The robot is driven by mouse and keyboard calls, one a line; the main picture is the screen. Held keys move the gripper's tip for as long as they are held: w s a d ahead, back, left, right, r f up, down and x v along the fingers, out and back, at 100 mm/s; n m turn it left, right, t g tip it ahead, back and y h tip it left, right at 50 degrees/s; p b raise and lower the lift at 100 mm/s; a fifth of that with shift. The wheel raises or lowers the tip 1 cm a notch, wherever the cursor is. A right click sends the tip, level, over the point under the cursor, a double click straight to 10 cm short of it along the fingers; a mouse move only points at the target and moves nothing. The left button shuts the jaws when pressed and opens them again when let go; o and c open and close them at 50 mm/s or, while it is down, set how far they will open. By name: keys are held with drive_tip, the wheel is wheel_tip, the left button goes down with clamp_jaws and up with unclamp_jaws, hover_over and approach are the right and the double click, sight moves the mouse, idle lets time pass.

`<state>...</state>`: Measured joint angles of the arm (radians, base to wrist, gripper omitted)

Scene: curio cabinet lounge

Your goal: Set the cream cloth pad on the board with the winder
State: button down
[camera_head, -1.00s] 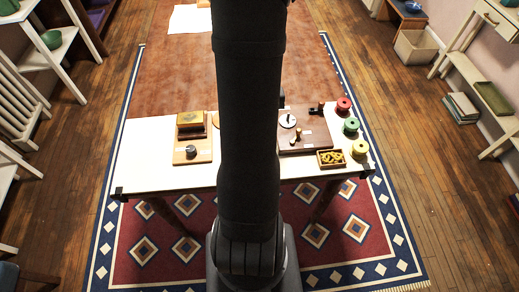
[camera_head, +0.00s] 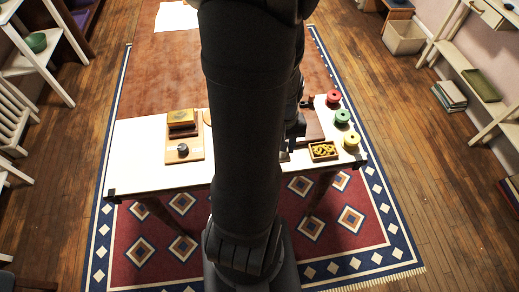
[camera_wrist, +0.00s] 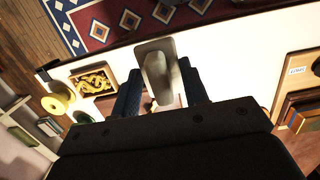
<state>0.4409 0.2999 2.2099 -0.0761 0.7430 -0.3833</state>
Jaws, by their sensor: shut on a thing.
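My gripper (camera_wrist: 160,72) is shut on a pale grey-cream piece, which looks like the cream cloth pad (camera_wrist: 152,50); its wide end sticks out past the fingertips. In the head view my gripper (camera_head: 295,130) is partly hidden by my arm, over the right part of the table. A dark brown board (camera_head: 312,124) there is mostly hidden. I cannot tell which fitting is the winder.
Red (camera_head: 333,98), green (camera_head: 342,117) and yellow (camera_head: 351,140) spools stand along the right edge. The white table top (camera_head: 140,150) is bare at the far left.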

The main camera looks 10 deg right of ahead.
drive_tip(key=w+a+f, duration=0.4)
drive_tip(key=w+a, duration=0.1)
drive_tip(key=shift+w+a+f, duration=0.1)
drive_tip(key=shift+a+f, duration=0.05)
drive_tip(key=shift+f, duration=2.1)
drive_tip(key=shift+f, duration=0.1)
drive_tip(key=c, duration=0.8)
unclamp_jaws()
drive_tip(key=shift+c, duration=0.2)
wheel_tip(320, 180, up, 12)
drive_tip(key=w, duration=0.1)
drive_tip(key=shift+w, duration=0.25)
drive_tip(key=f, duration=0.4)
drive_tip(key=s+f, duration=0.1)
drive_tip(key=f, duration=0.7)
drive_tip(key=shift+s, duration=0.25)
